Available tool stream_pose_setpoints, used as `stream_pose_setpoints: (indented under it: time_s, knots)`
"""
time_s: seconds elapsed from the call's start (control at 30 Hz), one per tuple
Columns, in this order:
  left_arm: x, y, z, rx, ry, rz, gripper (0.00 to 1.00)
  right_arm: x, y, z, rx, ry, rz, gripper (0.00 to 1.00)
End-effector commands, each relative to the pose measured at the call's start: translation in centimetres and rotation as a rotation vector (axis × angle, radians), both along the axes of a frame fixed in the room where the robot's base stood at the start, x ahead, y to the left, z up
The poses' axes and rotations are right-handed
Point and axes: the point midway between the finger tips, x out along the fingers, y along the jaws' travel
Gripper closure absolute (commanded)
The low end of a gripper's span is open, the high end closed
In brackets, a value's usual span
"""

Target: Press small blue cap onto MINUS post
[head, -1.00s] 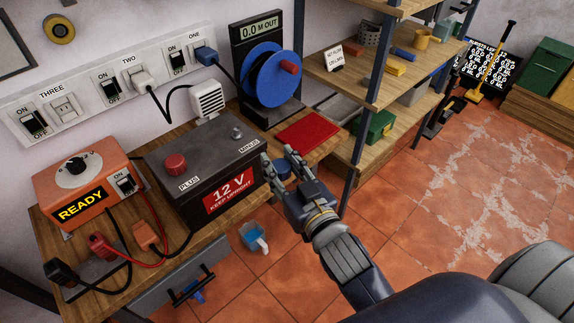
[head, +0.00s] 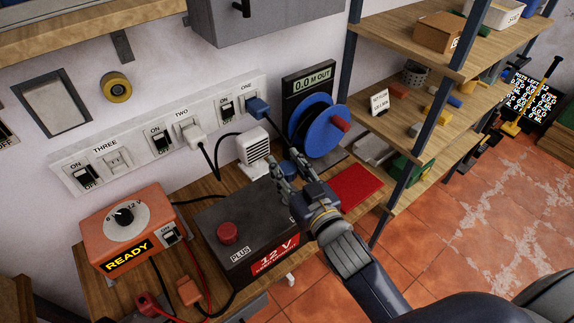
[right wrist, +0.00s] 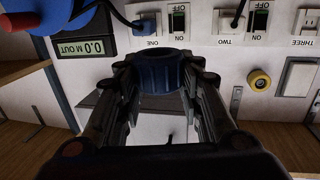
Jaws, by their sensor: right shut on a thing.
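My right gripper (head: 284,176) is shut on the small blue cap (head: 290,167). The right wrist view shows the blue cap (right wrist: 158,70) between the fingertips of this gripper (right wrist: 160,82). In the head view the gripper appears over the right end of the black 12 V battery (head: 240,212). The MINUS post is hidden behind the gripper and hand, so I cannot tell the gap between cap and post. The PLUS post carries a red cap (head: 228,232). My left gripper is not in view.
A white vented box (head: 253,145) stands close behind the gripper. A blue reel (head: 315,122) and a red mat (head: 355,185) are to the right. The orange charger (head: 128,232), showing READY, is left of the battery, with cables in front.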

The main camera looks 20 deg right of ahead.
Motion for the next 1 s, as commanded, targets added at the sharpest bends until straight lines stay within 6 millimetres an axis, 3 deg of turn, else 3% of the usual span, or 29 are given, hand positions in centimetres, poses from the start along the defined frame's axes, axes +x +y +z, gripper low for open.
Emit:
stream_pose_setpoints:
  time_s: [0.2,0.3,0.43,0.7,1.0]
  knots:
    - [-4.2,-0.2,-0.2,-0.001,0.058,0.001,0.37,0.0,0.0,0.0,0.000,0.000,0.000,0.83]
    - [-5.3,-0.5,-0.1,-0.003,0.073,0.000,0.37,0.0,0.0,0.1,0.000,0.000,-0.001,0.83]
    - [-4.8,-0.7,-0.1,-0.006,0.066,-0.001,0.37,0.0,0.0,-0.3,-0.001,0.001,0.000,0.83]
    - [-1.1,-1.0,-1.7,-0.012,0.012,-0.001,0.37,0.0,0.0,-2.7,0.000,0.001,-0.001,0.83]
    - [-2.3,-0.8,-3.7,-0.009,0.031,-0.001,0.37,0.0,0.0,-5.4,-0.001,0.001,-0.001,0.83]
